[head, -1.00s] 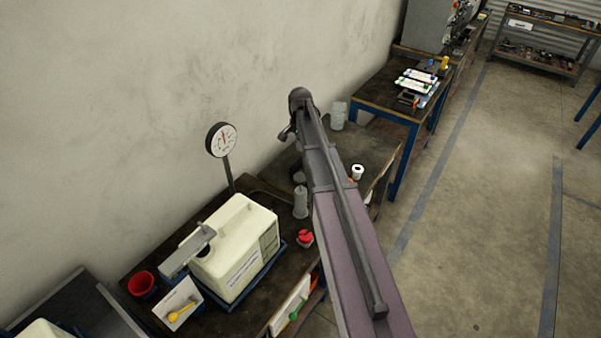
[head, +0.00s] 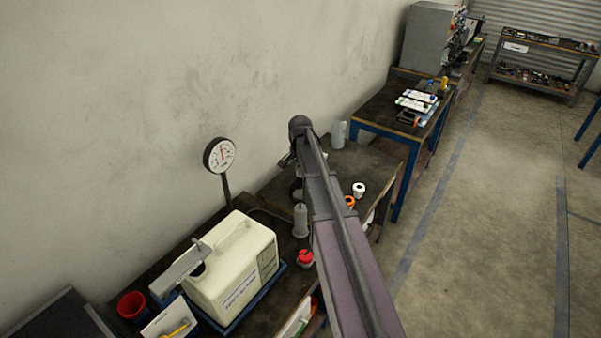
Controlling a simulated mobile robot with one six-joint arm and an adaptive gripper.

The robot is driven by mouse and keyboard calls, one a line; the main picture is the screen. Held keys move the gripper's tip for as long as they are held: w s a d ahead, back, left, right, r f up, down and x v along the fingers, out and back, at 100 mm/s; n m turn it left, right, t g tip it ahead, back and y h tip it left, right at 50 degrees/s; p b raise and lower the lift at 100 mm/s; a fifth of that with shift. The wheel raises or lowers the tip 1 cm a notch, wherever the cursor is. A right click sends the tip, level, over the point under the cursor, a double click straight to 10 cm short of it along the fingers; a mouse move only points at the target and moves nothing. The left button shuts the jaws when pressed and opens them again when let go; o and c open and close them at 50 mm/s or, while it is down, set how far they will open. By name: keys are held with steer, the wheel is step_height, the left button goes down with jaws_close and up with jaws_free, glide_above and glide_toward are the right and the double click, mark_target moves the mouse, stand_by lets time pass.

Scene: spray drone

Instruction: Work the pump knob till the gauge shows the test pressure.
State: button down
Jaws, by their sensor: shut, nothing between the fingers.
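The round gauge (head: 219,155) has a white dial and stands on a dark post by the wall. Its red needle points roughly straight up; the figures are too small to read. A grey cylinder with a narrow top (head: 300,220), which looks like the pump, stands on the dark bench right of the gauge. I cannot make out its knob clearly. My arm reaches over the bench. My gripper (head: 297,187) is mostly hidden behind my arm, just above the cylinder in the picture. It is shut and empty; I cannot tell whether it touches the knob.
A cream tank (head: 232,268) stands in a blue tray left of the cylinder. A red cup (head: 132,305) is at its left. A red-capped item (head: 305,258), a white roll (head: 359,189) and an orange ring (head: 349,201) lie nearby. Open floor is at the right.

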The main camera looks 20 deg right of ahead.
mark_target(300, 194)
steer(key=shift+f+b, duration=4.1)
steer(key=shift+f, duration=0.3)
step_height(300, 194, down, 6)
steer(key=b, duration=0.5)
steer(key=shift+r+b, duration=0.2)
steer(key=shift+b, duration=0.1)
steer(key=shift+s, duration=0.15)
steer(key=shift+r, duration=0.1)
step_height(300, 194, up, 14)
steer(key=p, duration=1.4)
